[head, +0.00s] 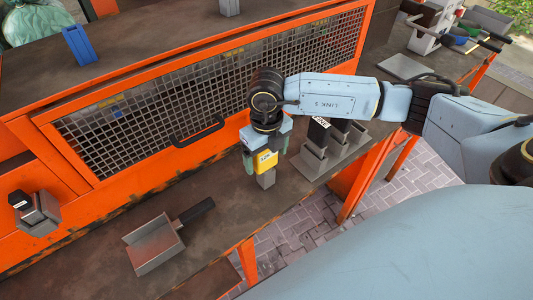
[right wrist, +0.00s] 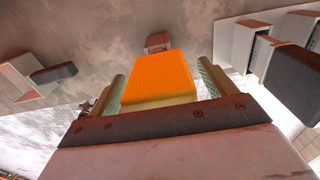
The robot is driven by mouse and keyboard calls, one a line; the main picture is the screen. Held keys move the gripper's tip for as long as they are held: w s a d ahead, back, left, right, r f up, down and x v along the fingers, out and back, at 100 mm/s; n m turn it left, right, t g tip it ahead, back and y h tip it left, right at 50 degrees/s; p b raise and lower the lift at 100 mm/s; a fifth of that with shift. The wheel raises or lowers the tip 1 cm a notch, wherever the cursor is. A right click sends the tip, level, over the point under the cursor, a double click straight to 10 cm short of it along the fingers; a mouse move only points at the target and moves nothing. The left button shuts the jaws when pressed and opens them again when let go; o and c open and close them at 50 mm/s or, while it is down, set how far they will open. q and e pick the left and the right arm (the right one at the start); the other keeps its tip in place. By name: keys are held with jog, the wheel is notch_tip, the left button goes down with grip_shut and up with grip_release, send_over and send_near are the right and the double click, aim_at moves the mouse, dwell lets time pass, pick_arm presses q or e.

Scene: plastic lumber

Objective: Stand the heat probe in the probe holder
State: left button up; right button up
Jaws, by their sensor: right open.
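My right gripper (head: 264,160) points down over the brown bench top. Its fingers are open, one on each side of a yellow block-shaped body, which seems to be the heat probe (head: 266,160). In the right wrist view this body (right wrist: 160,80) looks orange and lies between the fingers, with gaps visible beside it. A small grey block (head: 266,180) shows directly below it; I cannot tell whether it is part of the probe or a separate holder. A grey stepped holder (head: 312,162) with dark-handled pieces stands to the right, partly behind my arm. My left gripper is not in view.
A grey metal scoop (head: 154,245) with a black handle lies on the bench at left front. An orange-framed mesh guard (head: 150,112) with a dark handle rises behind the bench. A grey fixture (head: 38,213) is at far left. The bench between scoop and gripper is mostly clear.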

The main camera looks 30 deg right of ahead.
jog(key=shift+r, duration=0.1)
notch_tip(320, 180, up, 13)
jog(key=shift+r, duration=0.1)
dwell(0.3)
